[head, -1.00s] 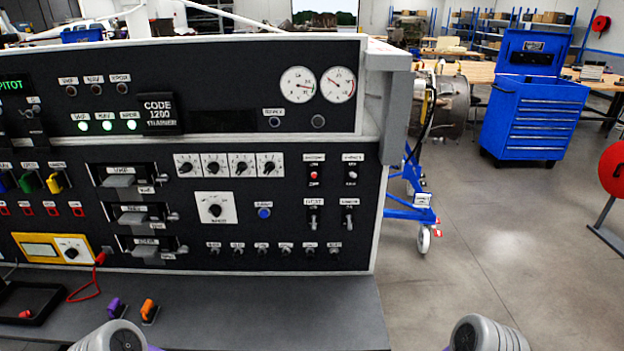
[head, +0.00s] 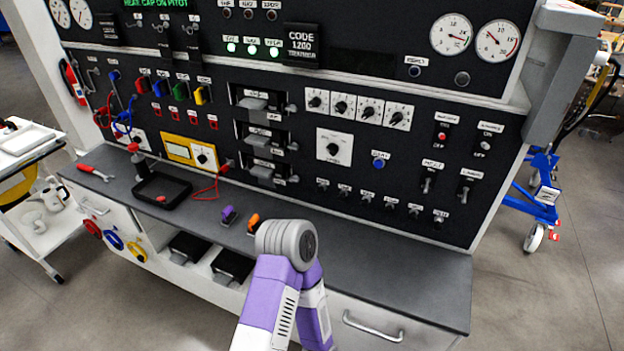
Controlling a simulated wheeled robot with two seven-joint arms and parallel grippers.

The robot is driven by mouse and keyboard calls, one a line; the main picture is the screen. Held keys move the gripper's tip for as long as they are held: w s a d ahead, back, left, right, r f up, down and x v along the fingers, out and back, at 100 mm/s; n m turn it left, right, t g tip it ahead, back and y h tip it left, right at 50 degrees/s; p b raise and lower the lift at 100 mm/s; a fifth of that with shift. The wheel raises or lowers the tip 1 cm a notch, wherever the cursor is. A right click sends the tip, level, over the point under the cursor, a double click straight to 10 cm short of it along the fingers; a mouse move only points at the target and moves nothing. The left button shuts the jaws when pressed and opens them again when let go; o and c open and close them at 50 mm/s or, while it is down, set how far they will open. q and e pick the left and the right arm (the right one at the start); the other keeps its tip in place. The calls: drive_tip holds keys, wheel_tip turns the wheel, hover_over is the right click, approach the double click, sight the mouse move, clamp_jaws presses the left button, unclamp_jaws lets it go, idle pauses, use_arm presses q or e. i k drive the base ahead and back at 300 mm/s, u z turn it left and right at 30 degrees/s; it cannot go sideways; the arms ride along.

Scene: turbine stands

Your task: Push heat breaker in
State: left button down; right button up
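The test panel (head: 390,205) fills the middle of the head view. I cannot read which control is labelled as the heat breaker. A dark round button (head: 416,71) with a small label and a second round button (head: 462,78) sit below the two right gauges. A row of dark knobs runs along the lower panel, near a blue button (head: 378,163). A green screen line at the top seems to read "HEAT, CAP ON PITOT". One grey and purple link of my arm rises at the bottom centre, over the bench front. Neither gripper shows.
The grey bench top (head: 390,265) is clear on its right half. A black tray (head: 162,188), a purple clip (head: 228,214) and an orange clip (head: 253,222) lie left of centre. A white cart (head: 40,215) stands left; a blue wheeled stand (head: 540,205) stands right.

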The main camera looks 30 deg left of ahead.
sight(438, 226)
drive_tip(key=z, duration=1.35)
drive_tip(key=k, duration=1.25)
drive_tip(key=u, duration=2.2)
